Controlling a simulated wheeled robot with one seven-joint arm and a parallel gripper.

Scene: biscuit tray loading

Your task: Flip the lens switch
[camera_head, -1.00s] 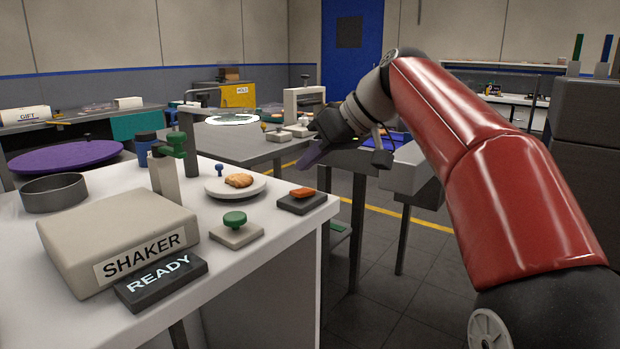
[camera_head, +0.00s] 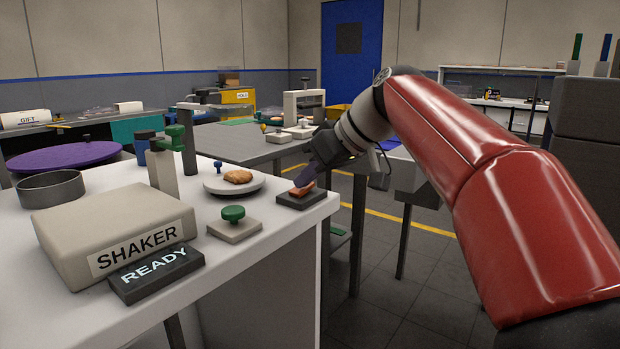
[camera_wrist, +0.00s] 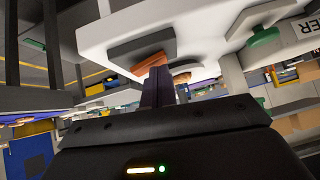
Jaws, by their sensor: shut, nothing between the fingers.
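The switch is an orange rocker (camera_head: 302,190) on a dark base (camera_head: 298,202) at the right corner of the white table; no label reading "lens" is legible on it. My gripper (camera_head: 301,183) is shut and empty, its dark purple fingers pointing down at the rocker from behind. The fingertips overlap the rocker's far side, and I cannot tell whether they touch. In the wrist view the shut fingers (camera_wrist: 157,75) reach to the edge of the orange rocker (camera_wrist: 149,64), with the dark base (camera_wrist: 140,46) beyond it.
On the white table (camera_head: 265,245) stand a green-knobbed block (camera_head: 234,228), a plate with a biscuit (camera_head: 238,176), a shaker box (camera_head: 110,225) with a "READY" sign (camera_head: 155,272), and a green-topped post (camera_head: 163,175). Open floor lies right of the table.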

